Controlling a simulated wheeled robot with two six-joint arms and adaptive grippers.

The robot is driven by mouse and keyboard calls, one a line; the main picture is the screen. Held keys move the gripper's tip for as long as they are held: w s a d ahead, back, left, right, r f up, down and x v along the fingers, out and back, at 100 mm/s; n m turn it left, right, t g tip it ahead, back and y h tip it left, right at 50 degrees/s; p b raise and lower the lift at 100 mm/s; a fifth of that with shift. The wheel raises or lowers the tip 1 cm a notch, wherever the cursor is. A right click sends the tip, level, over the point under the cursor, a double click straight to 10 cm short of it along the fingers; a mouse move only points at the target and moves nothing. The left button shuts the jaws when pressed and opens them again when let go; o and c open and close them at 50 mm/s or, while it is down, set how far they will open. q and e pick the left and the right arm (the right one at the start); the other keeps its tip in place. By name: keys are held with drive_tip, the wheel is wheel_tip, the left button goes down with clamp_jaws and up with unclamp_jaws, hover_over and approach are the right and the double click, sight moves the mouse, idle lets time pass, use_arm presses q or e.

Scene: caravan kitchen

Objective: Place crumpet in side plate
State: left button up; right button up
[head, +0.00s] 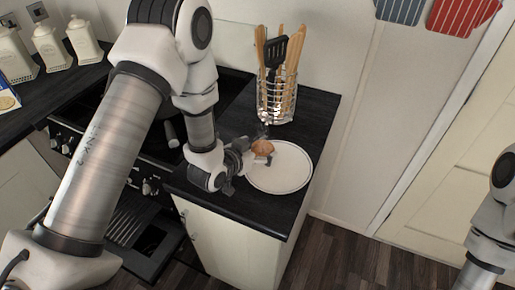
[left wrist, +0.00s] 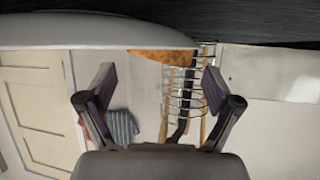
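The white side plate (head: 285,178) lies on the dark counter, near its right end. The crumpet (left wrist: 165,56) shows beyond the fingertips, against the edge of the pale plate (left wrist: 70,32). Its underside is hidden, so full contact with the plate cannot be told. My right gripper is outside both views; only part of its arm shows.
A wire utensil holder (head: 275,103) with wooden tools and a black spatula stands behind the plate. The stove (head: 150,150) is to the left, partly hidden by my left arm. White canisters (head: 50,47) stand at the far left. Counter in front of the plate is bare.

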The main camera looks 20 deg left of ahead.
use_arm(q)
drive_tip(key=shift+s+f, duration=0.3)
drive_tip(key=shift+f, duration=0.35)
drive_tip(key=shift+r, duration=0.2)
drive_tip(key=shift+w+r+p, duration=0.1)
drive_tip(key=shift+r+p, duration=0.3)
drive_tip(key=shift+p, duration=0.25)
drive_tip(key=shift+f+b+v, duration=0.2)
drive_tip(key=shift+b+v, duration=0.6)
drive_tip(key=shift+v, duration=0.4)
drive_tip(key=v, duration=0.5)
drive_tip(key=shift+w+r+b, duration=0.1)
drive_tip(key=shift+r+b, duration=0.1)
drive_tip(key=shift+b, duration=0.2)
drive_tip(key=p+v, duration=0.4)
drive_tip(key=p, duration=0.4)
drive_tip(key=shift+a+r, duration=0.1)
drive_tip(key=shift+r, duration=0.2)
